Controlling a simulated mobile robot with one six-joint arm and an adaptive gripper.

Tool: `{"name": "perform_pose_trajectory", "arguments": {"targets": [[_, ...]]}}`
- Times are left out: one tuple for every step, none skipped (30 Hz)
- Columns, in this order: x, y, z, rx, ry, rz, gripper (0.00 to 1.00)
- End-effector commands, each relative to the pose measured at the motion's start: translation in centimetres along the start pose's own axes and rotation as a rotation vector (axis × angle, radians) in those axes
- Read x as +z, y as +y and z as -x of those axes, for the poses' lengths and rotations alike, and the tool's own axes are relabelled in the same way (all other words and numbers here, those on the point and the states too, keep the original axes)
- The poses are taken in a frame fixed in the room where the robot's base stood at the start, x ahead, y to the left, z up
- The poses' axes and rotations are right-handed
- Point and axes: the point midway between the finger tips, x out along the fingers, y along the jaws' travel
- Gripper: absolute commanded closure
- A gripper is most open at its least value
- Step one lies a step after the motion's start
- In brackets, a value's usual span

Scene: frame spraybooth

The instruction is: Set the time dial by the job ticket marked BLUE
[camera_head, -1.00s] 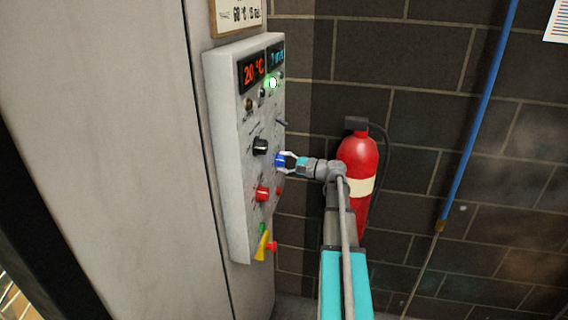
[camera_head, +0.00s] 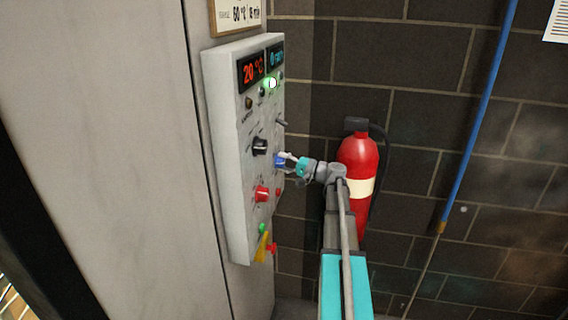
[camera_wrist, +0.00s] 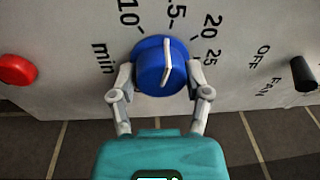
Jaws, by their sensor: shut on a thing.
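The blue time dial (camera_wrist: 163,66) sits on the grey control panel (camera_wrist: 65,75), with its white pointer line upward in the wrist view, toward the mark that seems to read 15. The numbers 10, 20, 25 and "min" show around it. My gripper (camera_wrist: 160,78) is shut on the dial, one finger on each side. The dial also shows in the head view (camera_head: 280,160), partly covered by the gripper. The blue time display (camera_head: 276,56) seems to read 0 min.
A black knob (camera_head: 260,146) and a red knob (camera_head: 262,193) sit close to the dial. A red display (camera_head: 251,70) reads 20 °C. A yellow-and-red handle (camera_head: 264,247) hangs at the panel bottom. A fire extinguisher (camera_head: 358,175) stands behind my arm.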

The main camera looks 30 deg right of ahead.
Motion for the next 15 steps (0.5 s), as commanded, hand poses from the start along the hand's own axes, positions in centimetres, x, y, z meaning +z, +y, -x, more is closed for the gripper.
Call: {"name": "perform_pose_trajectory", "arguments": {"targets": [[-0.15,-0.16,-0.19,-0.007,0.002,-0.003,0.85],[-0.15,-0.16,-0.19,-0.007,0.002,-0.003,0.85],[-0.15,-0.16,-0.19,-0.007,0.002,-0.003,0.85],[-0.16,-0.16,-0.19,-0.007,0.002,-0.003,0.85],[-0.16,-0.16,-0.19,-0.007,0.002,-0.003,0.85],[-0.16,-0.15,-0.20,-0.006,0.002,-0.004,0.30],[-0.16,-0.14,-0.19,-0.006,0.002,-0.003,0.25],[-0.15,-0.13,-0.19,-0.005,0.002,-0.003,0.19],[-0.14,-0.12,-0.18,-0.005,0.002,-0.003,0.12],[-0.14,-0.11,-0.16,-0.004,0.002,-0.003,0.06],[-0.13,-0.10,-0.15,-0.004,0.001,-0.003,0.04],[-0.11,-0.09,-0.12,-0.004,0.001,-0.003,0.04],[-0.10,-0.08,-0.11,-0.003,0.001,-0.003,0.04],[-0.09,-0.08,-0.10,-0.003,0.001,-0.003,0.04],[-0.08,-0.07,-0.09,-0.003,0.001,-0.003,0.04]]}}
